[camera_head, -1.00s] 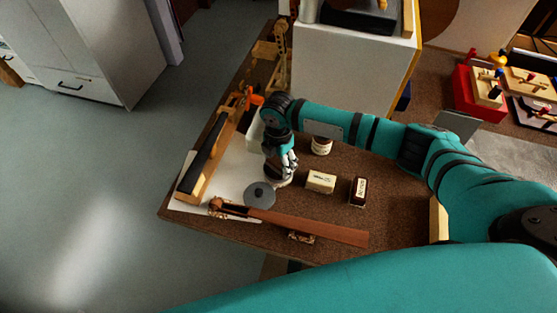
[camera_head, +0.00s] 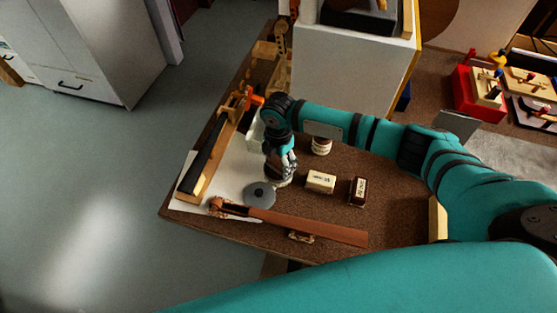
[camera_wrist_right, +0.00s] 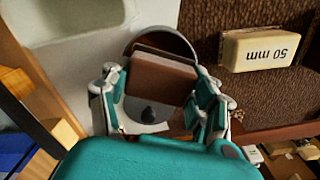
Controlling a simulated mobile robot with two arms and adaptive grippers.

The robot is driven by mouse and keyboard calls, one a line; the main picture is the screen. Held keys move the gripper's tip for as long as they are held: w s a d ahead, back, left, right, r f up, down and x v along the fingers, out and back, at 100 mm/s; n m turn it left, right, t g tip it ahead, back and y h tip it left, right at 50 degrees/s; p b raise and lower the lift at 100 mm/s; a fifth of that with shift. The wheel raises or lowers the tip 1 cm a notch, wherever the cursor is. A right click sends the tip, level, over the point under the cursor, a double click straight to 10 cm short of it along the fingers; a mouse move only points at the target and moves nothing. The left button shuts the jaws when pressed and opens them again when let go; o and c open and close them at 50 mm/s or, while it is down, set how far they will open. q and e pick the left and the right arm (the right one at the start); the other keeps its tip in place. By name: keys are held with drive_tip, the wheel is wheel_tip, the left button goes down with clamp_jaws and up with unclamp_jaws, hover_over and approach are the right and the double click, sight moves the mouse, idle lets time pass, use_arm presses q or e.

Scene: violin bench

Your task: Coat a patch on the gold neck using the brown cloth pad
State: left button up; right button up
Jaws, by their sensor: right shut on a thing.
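The gold neck (camera_head: 194,178), pale wood with a black fingerboard, lies at the table's left edge on a white sheet. Golden wood at the left of the right wrist view (camera_wrist_right: 45,95) looks like part of it. My right gripper (camera_head: 279,178) is to the right of the neck and apart from it. In the right wrist view its fingers (camera_wrist_right: 160,95) are shut on the brown cloth pad (camera_wrist_right: 160,78). The pad's underside is hidden. My left gripper is not in view.
A grey disc with a dark knob (camera_head: 259,194) lies just in front of the gripper. A reddish-brown neck (camera_head: 310,226) lies along the front. A cream block (camera_head: 321,182), a dark labelled box (camera_head: 358,191) and a white jar (camera_head: 321,146) stand to the right. An orange clamp (camera_head: 256,99) is behind.

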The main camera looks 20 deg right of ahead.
sight(278, 161)
drive_tip(key=shift+r+p, duration=3.35)
drive_tip(key=shift+r, duration=0.15)
drive_tip(key=shift+r+m+b, duration=0.3)
drive_tip(key=shift+r+m, duration=0.2)
drive_tip(key=shift+m, duration=0.2)
drive_tip(key=s+d+r+m+b, duration=0.2)
drive_tip(key=s+r+m, duration=0.5)
drive_tip(key=m, duration=0.4)
drive_tip(key=s+d+r+m+b, duration=0.2)
drive_tip(key=s+r+m, duration=0.4)
drive_tip(key=m, duration=0.5)
wheel_tip(278, 161, up, 2)
drive_tip(key=shift+s+r+m+b, duration=0.2)
drive_tip(key=shift+s+m+b, duration=0.15)
drive_tip(key=shift+s+m, duration=0.05)
